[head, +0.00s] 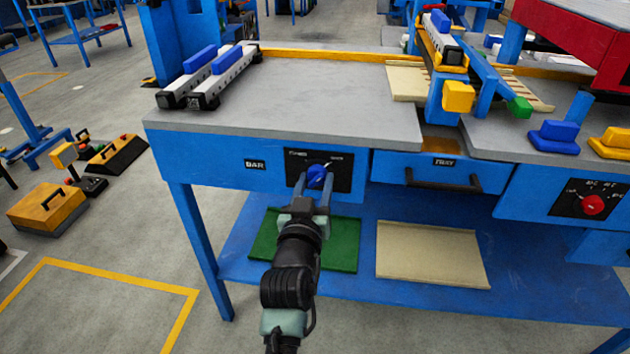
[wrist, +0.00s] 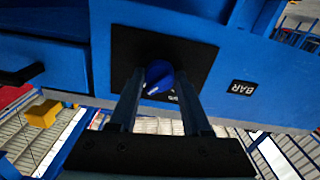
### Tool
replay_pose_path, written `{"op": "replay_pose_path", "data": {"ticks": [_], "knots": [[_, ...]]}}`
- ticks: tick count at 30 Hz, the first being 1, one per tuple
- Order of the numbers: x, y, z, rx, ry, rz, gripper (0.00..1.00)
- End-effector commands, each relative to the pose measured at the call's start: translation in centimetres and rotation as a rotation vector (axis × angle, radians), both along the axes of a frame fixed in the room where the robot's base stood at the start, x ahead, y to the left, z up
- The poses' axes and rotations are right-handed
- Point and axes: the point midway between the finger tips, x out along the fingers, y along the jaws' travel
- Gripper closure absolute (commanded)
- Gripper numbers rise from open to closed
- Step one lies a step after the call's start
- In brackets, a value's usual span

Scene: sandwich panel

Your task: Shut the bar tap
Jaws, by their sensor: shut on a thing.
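The bar tap is a blue round knob (head: 316,176) on a black plate (head: 341,172) on the blue front of the bench, right of a label reading BAR (head: 255,165). A pale pointer mark runs from the knob up and to the right in the head view. My gripper (head: 318,190) reaches the knob from the front and is shut on it. In the wrist view the knob (wrist: 159,79) sits between the two fingertips of my gripper (wrist: 160,92). The writing on the plate is too small or covered to read fully.
A drawer with a dark handle (head: 443,180) is right of the plate. A red knob (head: 592,204) is on another plate at far right. Below, a shelf holds a green panel (head: 343,245) and a beige panel (head: 430,252). The bench top (head: 330,100) is clear in the middle.

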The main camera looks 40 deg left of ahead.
Motion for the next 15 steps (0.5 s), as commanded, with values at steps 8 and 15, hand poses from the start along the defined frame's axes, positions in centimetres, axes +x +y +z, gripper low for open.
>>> {"op": "replay_pose_path", "data": {"ticks": [8,15], "knots": [[0.03,-0.09,0.13,-0.202,-0.119,-0.001,1.0],[0.06,-0.15,0.12,-0.397,-0.239,-0.001,1.0]]}}
